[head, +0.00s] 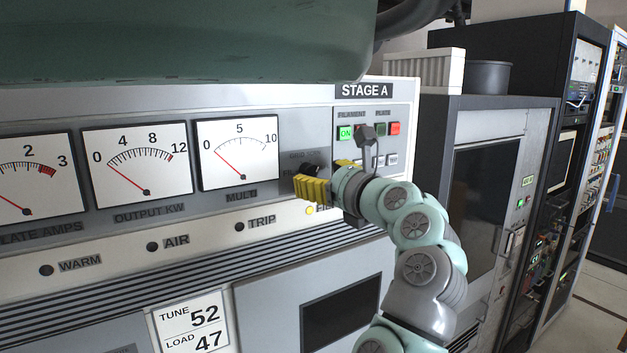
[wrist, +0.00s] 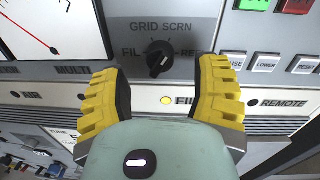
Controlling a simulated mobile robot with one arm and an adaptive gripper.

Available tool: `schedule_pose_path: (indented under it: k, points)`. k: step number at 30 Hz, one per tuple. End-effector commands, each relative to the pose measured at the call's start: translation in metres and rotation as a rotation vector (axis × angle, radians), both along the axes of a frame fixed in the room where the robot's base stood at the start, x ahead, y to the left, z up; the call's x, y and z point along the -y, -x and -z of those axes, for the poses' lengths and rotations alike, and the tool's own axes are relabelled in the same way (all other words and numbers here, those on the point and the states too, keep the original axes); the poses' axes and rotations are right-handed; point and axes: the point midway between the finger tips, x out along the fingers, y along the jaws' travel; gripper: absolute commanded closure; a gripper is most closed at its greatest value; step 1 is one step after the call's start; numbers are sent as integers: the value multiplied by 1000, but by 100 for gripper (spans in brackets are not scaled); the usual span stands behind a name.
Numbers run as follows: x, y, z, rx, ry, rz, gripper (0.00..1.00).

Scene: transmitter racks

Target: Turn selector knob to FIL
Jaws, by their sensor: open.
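In the head view my gripper (head: 322,186) is at the panel beside the MULTI meter, and the knob (head: 308,170) is partly hidden behind the fingers.
The MULTI meter (head: 238,152) is left of the knob. Lit green and red buttons (head: 345,132) and a row of white buttons (wrist: 268,63) sit to the right. A lit yellow lamp (wrist: 167,101) is below. A green overhang (head: 180,40) juts out above the panel.

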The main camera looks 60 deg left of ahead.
Motion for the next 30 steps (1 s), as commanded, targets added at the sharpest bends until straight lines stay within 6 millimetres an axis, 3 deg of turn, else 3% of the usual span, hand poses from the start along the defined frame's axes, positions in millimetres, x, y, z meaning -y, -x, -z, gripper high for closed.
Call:
schedule_pose_path:
  k: [9, 20, 21, 30]
  points:
    - [-24, 1, 0, 1, -1, 2, 38]
    - [-28, 1, 0, 0, -1, 2, 38]
    - [-28, 1, 0, 0, -1, 2, 34]
    - [-27, 1, 0, 0, -2, 2, 64]
